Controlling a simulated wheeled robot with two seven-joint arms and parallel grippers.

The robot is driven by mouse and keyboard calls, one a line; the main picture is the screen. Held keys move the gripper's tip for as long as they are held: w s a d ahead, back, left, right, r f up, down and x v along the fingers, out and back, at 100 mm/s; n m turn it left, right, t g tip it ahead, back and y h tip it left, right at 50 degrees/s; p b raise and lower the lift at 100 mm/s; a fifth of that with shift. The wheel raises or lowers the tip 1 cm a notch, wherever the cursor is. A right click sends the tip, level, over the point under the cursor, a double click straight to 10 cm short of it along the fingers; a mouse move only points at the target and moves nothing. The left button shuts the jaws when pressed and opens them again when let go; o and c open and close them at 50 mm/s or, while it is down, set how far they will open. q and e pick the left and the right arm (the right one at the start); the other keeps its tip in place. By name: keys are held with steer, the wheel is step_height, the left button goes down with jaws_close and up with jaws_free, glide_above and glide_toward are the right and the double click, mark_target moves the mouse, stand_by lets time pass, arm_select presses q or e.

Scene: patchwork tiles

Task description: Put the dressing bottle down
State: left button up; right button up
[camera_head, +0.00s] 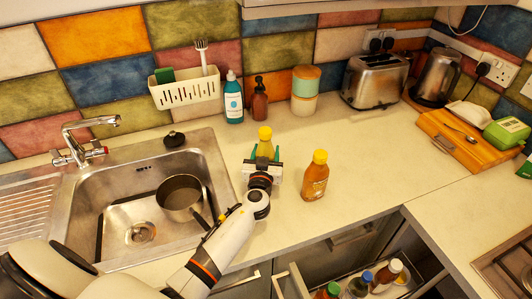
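A bottle with a yellow cap and pale yellow body, which I take to be the dressing bottle (265,147), is upright between the green-tipped fingers of my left gripper (265,154). The fingers sit on both sides of it and look shut on it. The gripper hides its lower part, so I cannot tell whether its base touches the counter (360,150). It is over the counter just right of the sink. A similar amber bottle with a yellow cap (315,177) stands free to its right. My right gripper is not in view.
The sink (85,215) with a pot (180,195) lies left. A blue bottle (233,100), brown dispenser (259,102) and canister (305,88) stand behind. An open drawer (290,283) in front holds several bottles. Counter right of the amber bottle is clear.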

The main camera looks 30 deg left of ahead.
arm_select(q)
steer(key=o, duration=1.3)
steer(key=shift+r, duration=0.15)
steer(key=b+v, duration=0.1)
steer(key=v, duration=0.4)
steer(key=b+v, duration=0.2)
steer(key=v, duration=0.4)
steer(key=shift+s+d+f, duration=0.15)
steer(key=shift+s+f, duration=0.05)
steer(key=shift+s+d+r, duration=0.1)
steer(key=shift+s+r, duration=0.05)
steer(key=shift+s, duration=0.2)
